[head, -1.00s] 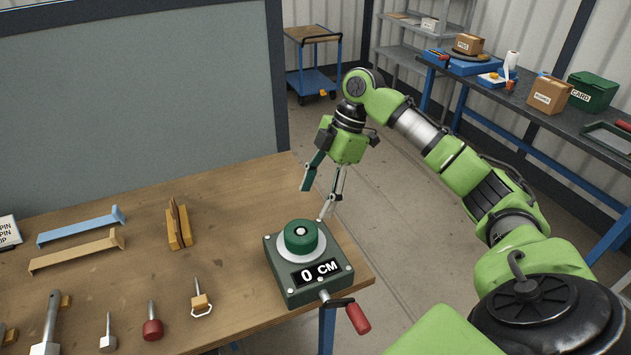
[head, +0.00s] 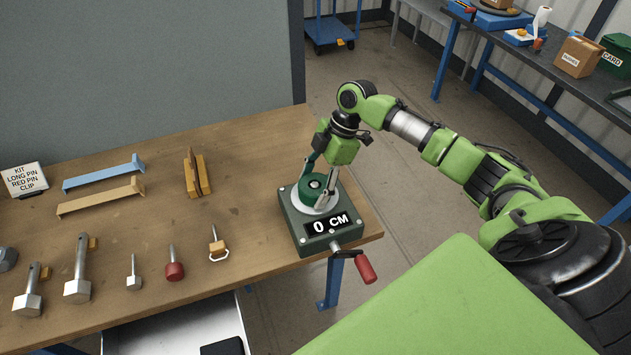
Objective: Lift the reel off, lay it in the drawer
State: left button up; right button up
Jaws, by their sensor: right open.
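The green reel (head: 312,186) sits on the pale disc on top of a dark green box that reads 0 CM (head: 316,230), near the right end of the wooden table. My right gripper (head: 319,185) is open, its fingers pointing down with one on either side of the reel. I cannot tell whether they touch it. An open drawer (head: 180,335) shows below the table's front edge, with a black object (head: 222,346) in it. The drawer's lower part is cut off by the frame. My left gripper is not in view.
A red-handled crank (head: 365,268) sticks out from the box's front. Several pins and bolts (head: 77,285) lie along the table's front left. Blue (head: 104,173) and tan (head: 100,196) bars, a wooden holder (head: 196,174) and a kit sign (head: 24,180) stand behind.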

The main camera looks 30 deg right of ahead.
aim_at(306, 187)
jog(key=c, duration=1.3)
jog(key=shift+r+p, duration=2.6)
jog(key=shift+r, duration=0.25)
notch_tip(306, 187, up, 4)
jog(key=p, duration=0.4)
jog(key=shift+a+f, duration=0.1)
jog(key=shift+a+b, duration=0.2)
jog(key=shift+b, duration=0.2)
jog(key=s+a+m+t+h+b, duration=0.1)
jog(key=s+a+m+b, duration=0.1)
jog(key=a+m+b, duration=0.2)
jog(key=s+a+r+m+t+h+b, duration=0.1)
jog(key=s+a+m+h+b, duration=0.1)
jog(key=a+m+b, duration=0.2)
jog(key=s+a+m+t+h+b, duration=0.1)
jog(key=s+a+m+b, duration=0.2)
jog(key=m, duration=0.4)
jog(key=shift+a+r+m+t+h+b, duration=0.2)
jog(key=shift+a+m+t+h+b, duration=0.15)
jog(key=shift+a+b, duration=0.8)
